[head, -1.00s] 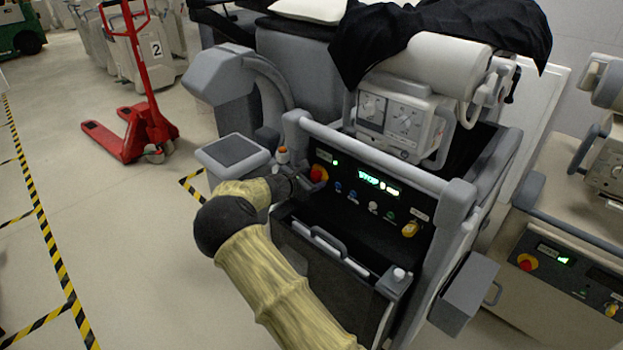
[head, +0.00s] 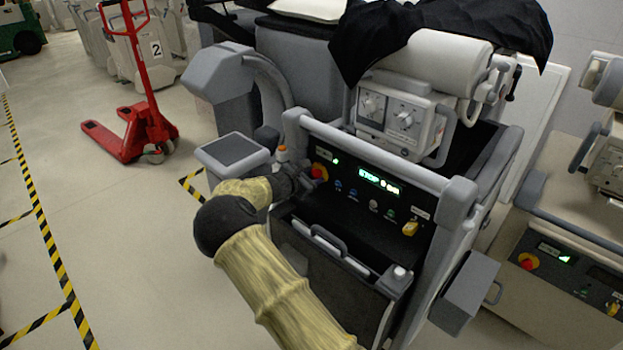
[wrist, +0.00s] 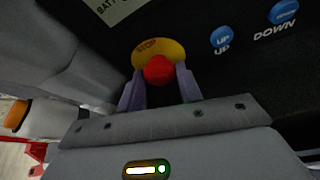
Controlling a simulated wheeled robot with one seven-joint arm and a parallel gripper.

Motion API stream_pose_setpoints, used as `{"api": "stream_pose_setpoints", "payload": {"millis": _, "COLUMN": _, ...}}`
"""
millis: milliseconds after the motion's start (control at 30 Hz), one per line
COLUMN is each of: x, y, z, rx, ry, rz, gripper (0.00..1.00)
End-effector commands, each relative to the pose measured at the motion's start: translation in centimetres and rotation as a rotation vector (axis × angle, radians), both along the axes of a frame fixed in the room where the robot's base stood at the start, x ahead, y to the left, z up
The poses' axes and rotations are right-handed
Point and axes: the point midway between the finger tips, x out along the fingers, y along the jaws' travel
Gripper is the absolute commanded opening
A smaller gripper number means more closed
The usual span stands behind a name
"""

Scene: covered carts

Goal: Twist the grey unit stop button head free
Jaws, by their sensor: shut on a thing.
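The grey unit (head: 366,153) stands in front of me with a dark control panel. Its red stop button head (wrist: 158,69) sits on a yellow "STOP" disc (wrist: 172,48) at the panel's left end. In the head view the red head (head: 317,171) shows just beyond my gripper. My gripper (wrist: 160,84) has its two fingers on either side of the red head and is shut on it. The head is still against the yellow disc. The fingers hide its sides. The green display (head: 379,186) is lit and seems to read "STOP" and more, partly unclear.
Blue "UP" (wrist: 223,37) and "DOWN" (wrist: 284,12) buttons lie right of the stop button. A yellow key-like part (head: 410,228) is at the panel's right. A second cart with its own red button (head: 527,262) stands right. A red pallet jack (head: 140,125) stands left.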

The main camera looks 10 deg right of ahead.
Motion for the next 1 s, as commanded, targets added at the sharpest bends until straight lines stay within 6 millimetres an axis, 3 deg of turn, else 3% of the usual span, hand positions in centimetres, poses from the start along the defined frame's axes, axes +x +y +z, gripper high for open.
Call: {"api": "stream_pose_setpoints", "payload": {"millis": 1000, "x": -0.27, "y": -0.18, "z": -0.92, "rx": 0.263, "ry": -0.363, "rz": 0.0, "gripper": 0.13}}
